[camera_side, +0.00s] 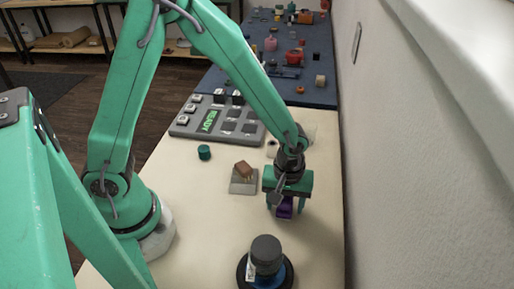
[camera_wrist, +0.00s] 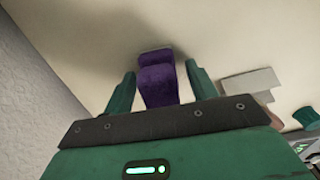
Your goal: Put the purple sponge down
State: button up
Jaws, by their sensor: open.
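The purple sponge (camera_wrist: 158,80) stands between the two green fingers of my gripper (camera_wrist: 161,88) in the wrist view, with a visible gap on each side. A shadow lies on the cream surface beside it. In the side view my gripper (camera_side: 286,204) points down near the right side of the table, and the sponge (camera_side: 285,210) shows low between its fingers, partly hidden. The gripper is open. The sponge appears to be at the tabletop, though its contact is hard to see.
A grey block with a brown brush-like piece (camera_side: 243,172) is left of my gripper. A green cylinder (camera_side: 204,152) and a grey panel reading READY (camera_side: 217,122) are farther back. A dark round-topped device (camera_side: 266,256) stands in front. A wall (camera_side: 420,150) runs along the right.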

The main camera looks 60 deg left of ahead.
jog(key=shift+r, duration=0.1)
jog(key=shift+r, duration=6.1)
jog(key=s+a+r+m+t, duration=0.5)
jog(key=s+a+r+m, duration=0.4)
jog(key=a, duration=0.5)
notch_tip(320, 180, up, 3)
jog(key=shift+s+f+t, duration=0.2)
jog(key=shift+s+t, duration=0.1)
jog(key=shift+s, duration=0.25)
